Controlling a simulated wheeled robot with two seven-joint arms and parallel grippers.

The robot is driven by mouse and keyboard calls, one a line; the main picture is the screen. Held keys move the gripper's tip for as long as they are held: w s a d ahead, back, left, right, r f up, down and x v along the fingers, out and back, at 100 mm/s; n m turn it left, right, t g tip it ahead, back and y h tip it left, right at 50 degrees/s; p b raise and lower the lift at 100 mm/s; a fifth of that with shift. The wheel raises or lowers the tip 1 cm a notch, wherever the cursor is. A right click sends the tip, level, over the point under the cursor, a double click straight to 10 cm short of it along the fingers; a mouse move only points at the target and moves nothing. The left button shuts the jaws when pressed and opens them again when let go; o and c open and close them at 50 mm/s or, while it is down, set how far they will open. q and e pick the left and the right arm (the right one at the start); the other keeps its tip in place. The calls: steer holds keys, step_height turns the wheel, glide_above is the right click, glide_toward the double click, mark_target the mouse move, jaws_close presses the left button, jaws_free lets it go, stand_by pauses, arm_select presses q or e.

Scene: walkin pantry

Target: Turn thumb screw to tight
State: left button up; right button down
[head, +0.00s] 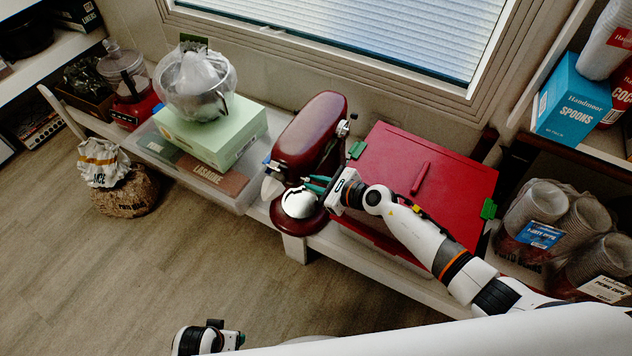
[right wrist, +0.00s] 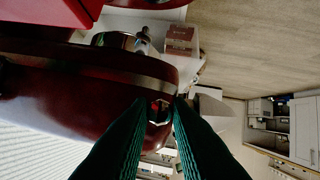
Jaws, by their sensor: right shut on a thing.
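My right gripper (head: 308,184) reaches in from the right at the mixer's head, above the bowl. In the right wrist view its green fingers close around a small knob at the end of the mixer head (right wrist: 90,95), which looks like the thumb screw (right wrist: 158,112). The fingers hide most of the screw, and its turn angle cannot be read. My left gripper (head: 232,340) is low at the bottom edge, away from the mixer; its fingers are barely visible.
A red lidded box (head: 400,170) with green clips stands right of the mixer, under my right arm. A green box (head: 212,140) on a clear bin stands to the left. Bagged cups (head: 545,215) are at the right. The floor in front is clear.

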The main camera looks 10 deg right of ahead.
steer(key=shift+d, duration=0.1)
stand_by(0.4)
steer(key=c, duration=1.3)
jaws_free()
steer(key=shift+c, duration=0.2)
arm_select(q)
steer(key=s+f+p, duration=0.2)
steer(key=s+f, duration=0.2)
steer(key=f, duration=0.2)
steer(key=shift+s+a+f, duration=0.25)
steer(key=shift+a+f, duration=0.05)
arm_select(e)
steer(key=v, duration=1.2)
steer(key=shift+w, duration=0.15)
